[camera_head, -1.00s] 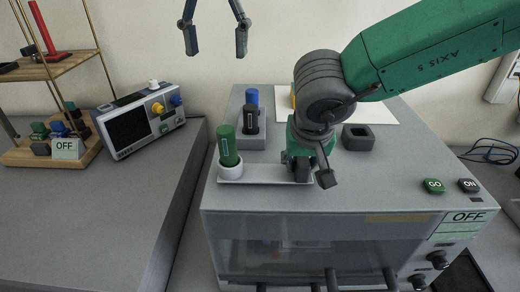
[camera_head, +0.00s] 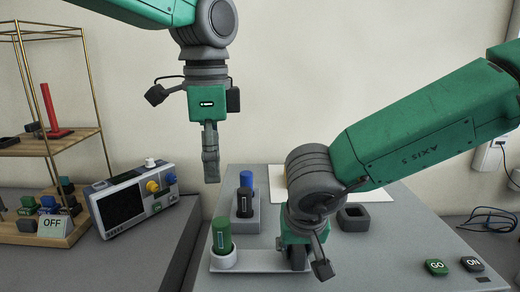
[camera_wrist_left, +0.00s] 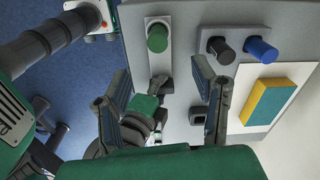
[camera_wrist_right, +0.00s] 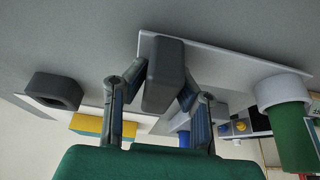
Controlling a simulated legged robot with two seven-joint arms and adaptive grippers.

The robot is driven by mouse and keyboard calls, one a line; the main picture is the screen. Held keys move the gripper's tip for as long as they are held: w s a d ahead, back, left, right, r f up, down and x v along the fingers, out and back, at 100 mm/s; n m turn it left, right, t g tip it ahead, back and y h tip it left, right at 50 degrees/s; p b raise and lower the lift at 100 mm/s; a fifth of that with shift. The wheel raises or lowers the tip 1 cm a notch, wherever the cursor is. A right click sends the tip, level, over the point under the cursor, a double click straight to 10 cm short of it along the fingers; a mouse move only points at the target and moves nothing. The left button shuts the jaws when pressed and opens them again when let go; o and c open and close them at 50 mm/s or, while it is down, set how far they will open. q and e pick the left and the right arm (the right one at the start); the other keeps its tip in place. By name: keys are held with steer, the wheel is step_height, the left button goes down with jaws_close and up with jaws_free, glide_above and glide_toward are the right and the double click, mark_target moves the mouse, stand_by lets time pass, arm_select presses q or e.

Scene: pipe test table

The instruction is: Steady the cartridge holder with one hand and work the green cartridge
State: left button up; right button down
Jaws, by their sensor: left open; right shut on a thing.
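The green cartridge (camera_head: 222,236) stands upright in the white cup of the cartridge holder (camera_head: 262,262). It also shows in the left wrist view (camera_wrist_left: 157,40) and the right wrist view (camera_wrist_right: 296,140). The holder is a flat pale plate with the cup at one end and a dark grey block (camera_wrist_right: 164,76) at the other. My right gripper (camera_head: 306,264) is shut on that block, with one finger on each side. My left gripper (camera_head: 211,180) points down, open and empty, above and behind the cartridge. Its spread fingers show in the left wrist view.
A grey rack with a black cartridge (camera_head: 245,202) and a blue cartridge (camera_head: 247,180) stands behind the holder. A square dark socket (camera_head: 353,216) is to the right. A yellow-and-blue block (camera_wrist_left: 270,100) lies on a white sheet. GO and ON buttons (camera_head: 437,267) are at front right.

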mark_target(221, 221)
arm_select(q)
steer(key=f+m, duration=0.1)
steer(key=m, duration=0.2)
steer(key=f+m, duration=0.1)
steer(key=m, duration=0.3)
steer(key=f+m, duration=0.1)
steer(key=m, duration=0.3)
steer(key=shift+s+d, duration=0.2)
steer(key=shift+s, duration=0.05)
steer(key=shift+w+d+f, duration=0.1)
steer(key=shift+d+f, duration=0.05)
steer(key=shift+f, duration=5.8)
jaws_close()
steer(key=shift+r, duration=0.15)
steer(key=shift+r, duration=1.85)
steer(key=shift+r, duration=0.1)
